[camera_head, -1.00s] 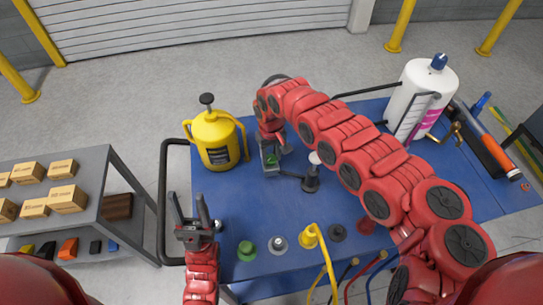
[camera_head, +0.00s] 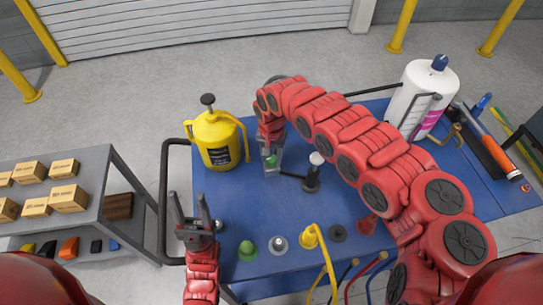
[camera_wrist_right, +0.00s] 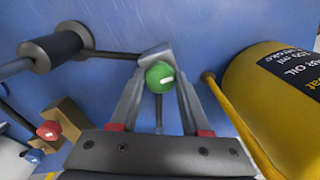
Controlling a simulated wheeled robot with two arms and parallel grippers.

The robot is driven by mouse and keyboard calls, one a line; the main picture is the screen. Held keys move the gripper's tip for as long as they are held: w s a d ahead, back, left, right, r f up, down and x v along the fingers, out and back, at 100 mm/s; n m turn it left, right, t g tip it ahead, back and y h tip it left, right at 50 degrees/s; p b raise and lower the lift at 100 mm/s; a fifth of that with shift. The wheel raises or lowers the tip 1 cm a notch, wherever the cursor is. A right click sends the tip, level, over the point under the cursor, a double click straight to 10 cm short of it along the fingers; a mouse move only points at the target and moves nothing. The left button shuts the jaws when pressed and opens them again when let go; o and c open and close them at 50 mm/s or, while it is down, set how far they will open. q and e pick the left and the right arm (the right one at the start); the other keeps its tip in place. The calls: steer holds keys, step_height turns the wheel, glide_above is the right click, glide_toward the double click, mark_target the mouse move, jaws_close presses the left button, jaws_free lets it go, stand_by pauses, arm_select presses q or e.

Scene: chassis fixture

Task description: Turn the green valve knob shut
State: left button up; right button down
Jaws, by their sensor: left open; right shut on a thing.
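The green valve knob (camera_wrist_right: 159,76) shows in the right wrist view between the two grey fingers of my right gripper (camera_wrist_right: 158,92). A short white mark on its top runs nearly sideways, slightly down to the right. My right gripper is shut on the knob. In the head view the knob (camera_head: 271,161) is a small green spot under my right gripper (camera_head: 270,157), partly hidden by it. My left gripper (camera_head: 189,205) is open and empty near the left front edge of the blue table (camera_head: 225,205), fingers pointing away from me.
A yellow jug (camera_head: 216,139) stands left of the knob, close to my right gripper. A dark post with a white top (camera_head: 312,174) stands right of it. Several round fittings, including a green one (camera_head: 247,250), line the front edge. A large white bottle (camera_head: 419,95) stands at the right.

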steer(key=shift+w+r, duration=0.1)
stand_by(0.4)
steer(key=shift+c, duration=1.9)
jaws_free()
step_height(320, 180, up, 12)
steer(key=p, duration=0.9)
step_height(320, 180, up, 5)
glide_above(272, 159)
steer(key=shift+r+p, duration=0.15)
steer(key=shift+p, duration=0.2)
steer(key=shift+a, duration=0.1)
